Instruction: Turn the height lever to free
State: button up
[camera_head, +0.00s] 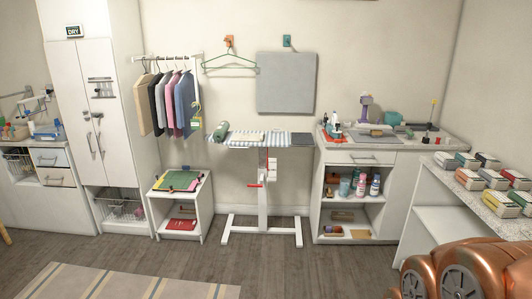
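A striped ironing board (303,139) stands against the back wall in the middle of the view. It rests on a white stand with a central column (262,208) and a wide base. A small red lever (256,185) sticks out to the left of the column, about halfway up, and looks roughly level. A white label card (272,169) hangs beside the column; its text is too small to read. My gripper is not in view. Copper-coloured parts of my arm fill the lower right corner, well away from the board.
A low white shelf (181,208) stands left of the board and an open-shelved cabinet (335,228) stands right. A counter with several coloured boxes is at the far right. A striped rug (120,284) lies at the front left. The wooden floor before the board is clear.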

aim_at(260, 185)
jog(key=u, duration=0.05)
jog(key=i, duration=2.2)
jog(key=u, duration=0.5)
